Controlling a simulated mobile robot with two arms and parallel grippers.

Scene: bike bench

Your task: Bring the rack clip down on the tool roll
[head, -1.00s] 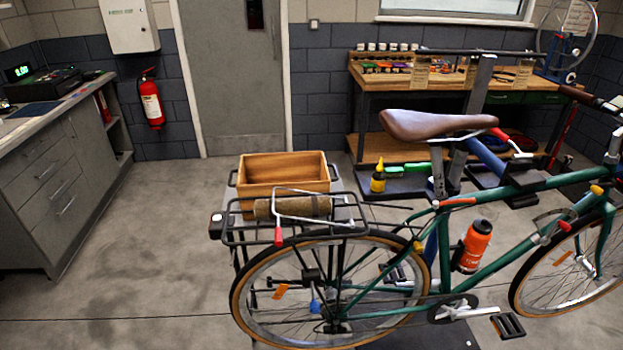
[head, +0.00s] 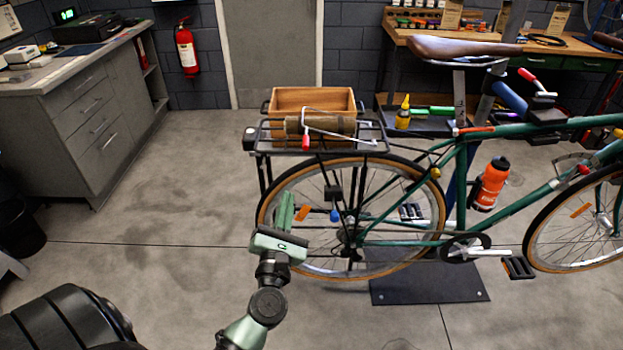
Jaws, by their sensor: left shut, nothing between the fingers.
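The rack clip is a pale wire loop (head: 364,140) with a red tip (head: 305,143), on the black rear rack (head: 392,143) of the green bicycle. The brown tool roll (head: 340,125) lies across the rack. My left gripper (head: 285,207) is shut and empty, pointing up beside the rear wheel, below and apart from the clip. My right gripper is out of view.
The rear wheel (head: 262,215) and the stand's base plate (head: 430,292) are near my left gripper. A grey cabinet (head: 75,120) is at left. The floor between cabinet and bike is clear.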

